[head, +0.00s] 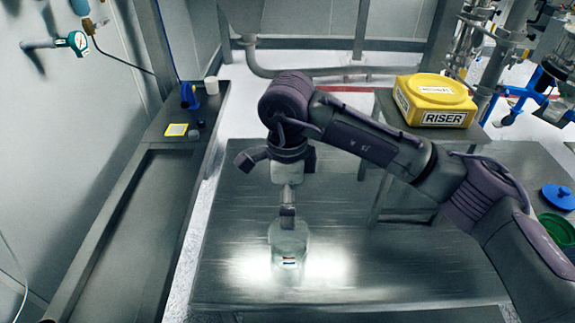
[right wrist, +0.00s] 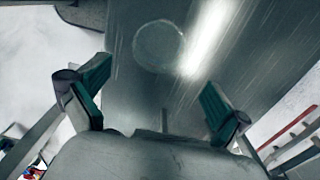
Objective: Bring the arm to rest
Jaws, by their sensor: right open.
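My right arm comes in from the right in the head view, and its gripper (head: 288,210) points down over the metal table. In the right wrist view the gripper (right wrist: 152,95) is open, with its two green-padded fingers wide apart and nothing between them. A clear glass jar (head: 288,244) with a small label stands upright on the table, just below the gripper in the head view. A faint round outline (right wrist: 160,46) shows beyond the fingers in the right wrist view; it may be this jar. My left gripper is not in view.
The metal table (head: 235,215) is mostly bare around the jar. A yellow RISER box (head: 436,92) stands on a stand behind my arm. A green container (head: 557,229) and blue lid (head: 558,196) lie at the right. A side bench (head: 120,250) runs along the left wall.

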